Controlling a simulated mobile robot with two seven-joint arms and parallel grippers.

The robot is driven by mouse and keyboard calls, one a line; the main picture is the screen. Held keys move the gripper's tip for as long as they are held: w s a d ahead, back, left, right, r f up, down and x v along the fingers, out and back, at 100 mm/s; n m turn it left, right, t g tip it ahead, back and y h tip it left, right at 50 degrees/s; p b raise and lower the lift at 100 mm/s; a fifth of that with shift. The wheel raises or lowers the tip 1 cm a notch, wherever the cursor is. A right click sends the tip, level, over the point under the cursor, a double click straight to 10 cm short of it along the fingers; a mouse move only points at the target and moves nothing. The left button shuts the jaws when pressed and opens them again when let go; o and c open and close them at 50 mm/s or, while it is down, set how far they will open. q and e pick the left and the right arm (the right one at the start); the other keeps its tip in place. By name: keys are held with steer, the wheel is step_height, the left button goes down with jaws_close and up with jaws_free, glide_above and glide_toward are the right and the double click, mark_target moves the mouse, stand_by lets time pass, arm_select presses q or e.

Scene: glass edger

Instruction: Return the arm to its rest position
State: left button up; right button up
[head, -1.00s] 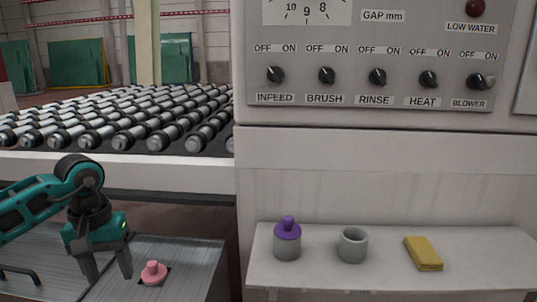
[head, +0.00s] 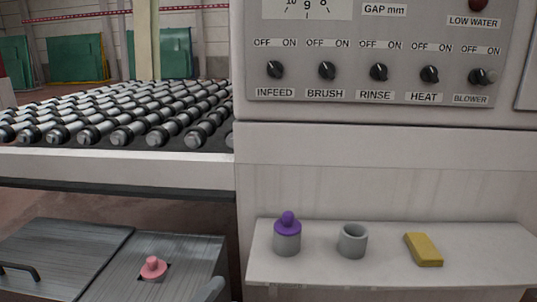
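Neither of my grippers can be made out in the head view now. A small grey shape (head: 212,290) shows at the bottom edge, right of the pink-knobbed plug (head: 153,268); I cannot tell what it is. The pink plug sits upright in a dark square opening in the metal cover (head: 190,255) at lower left, with nothing touching it.
A shelf (head: 320,272) at right holds a grey jar with a purple knobbed lid (head: 287,238), an open grey cup (head: 352,240) and a yellow block (head: 423,249). A roller conveyor (head: 120,115) and a knob panel (head: 350,90) stand above. A black handle (head: 20,269) is at left.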

arm_select(q)
steer(key=s+a+f+n+g+y, duration=0.3)
steer(key=s+f+n, duration=0.3)
steer(key=f+n, duration=0.25)
steer(key=s+a+f+n+g+y, duration=0.35)
steer(key=s+f+n, duration=0.25)
steer(key=f+n, duration=0.25)
step_height(320, 180, up, 13)
steer(key=a+y+p, duration=0.1)
steer(key=a+p, duration=0.1)
steer(key=p, duration=1.4)
steer(key=shift+s+a+f, duration=0.15)
steer(key=shift+s+a, duration=0.2)
steer(key=shift+a, duration=0.05)
arm_select(e)
steer(key=s+d+r+h, duration=0.1)
steer(key=d+r, duration=0.2)
steer(key=r, duration=0.8)
steer(key=shift+s+r, duration=0.3)
steer(key=shift+r, duration=0.1)
arm_select(q)
steer(key=shift+f, duration=0.1)
arm_select(e)
steer(key=shift+d+f, duration=0.1)
steer(key=shift+s, duration=0.1)
arm_select(q)
steer(key=shift+c, duration=0.5)
